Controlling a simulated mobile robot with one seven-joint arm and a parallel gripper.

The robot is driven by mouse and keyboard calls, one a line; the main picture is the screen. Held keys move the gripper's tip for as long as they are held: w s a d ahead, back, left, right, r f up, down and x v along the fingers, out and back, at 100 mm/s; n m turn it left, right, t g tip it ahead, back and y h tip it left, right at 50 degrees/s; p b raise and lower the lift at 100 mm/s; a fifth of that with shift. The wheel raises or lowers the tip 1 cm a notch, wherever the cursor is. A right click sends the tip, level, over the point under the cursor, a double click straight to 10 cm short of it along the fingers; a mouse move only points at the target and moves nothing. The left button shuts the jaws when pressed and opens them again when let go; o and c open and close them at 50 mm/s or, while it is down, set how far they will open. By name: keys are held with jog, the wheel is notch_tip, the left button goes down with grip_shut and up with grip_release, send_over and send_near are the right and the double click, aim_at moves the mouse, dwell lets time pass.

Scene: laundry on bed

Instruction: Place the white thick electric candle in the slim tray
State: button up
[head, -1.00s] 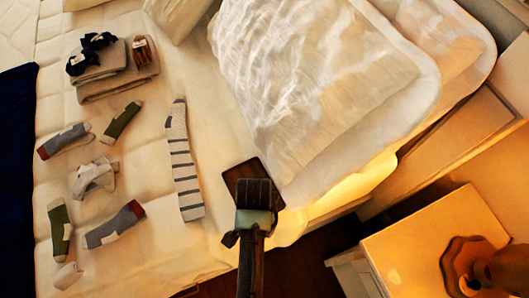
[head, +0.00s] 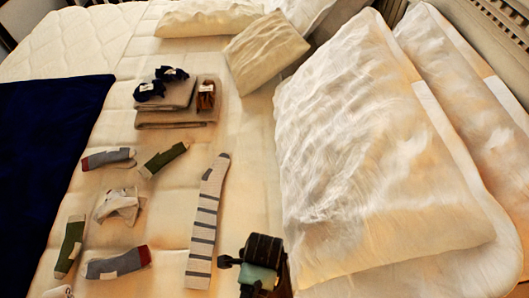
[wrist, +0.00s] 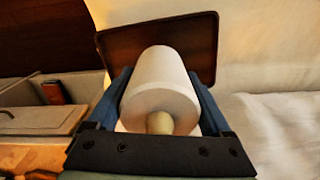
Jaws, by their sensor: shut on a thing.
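My gripper (wrist: 160,76) is shut on the white thick electric candle (wrist: 158,92), its blue fingers on either side of it in the wrist view. The candle's pale bulb-like tip (wrist: 159,123) points toward the camera. The slim tray (wrist: 203,42) is a dark brown, low-rimmed rectangle just beyond the candle's far end. The candle overlaps the tray in this view, so I cannot tell whether they touch. In the head view my gripper (head: 262,262) is at the bottom, right of the striped sock; the candle is hidden there and the tray cannot be made out.
A striped sock (head: 206,222) lies left of my gripper on the bed. Several other socks and folded beige cloths (head: 180,118) lie farther left. A large white pillow (head: 365,160) is close on the right. Pale furniture (wrist: 40,120) stands at the left in the wrist view.

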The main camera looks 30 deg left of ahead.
jog(key=shift+f, duration=1.35)
jog(key=shift+f, duration=0.2)
jog(key=o, duration=1.3)
notch_tip(320, 180, up, 12)
jog(key=shift+r+p, duration=0.2)
jog(key=shift+p, duration=0.5)
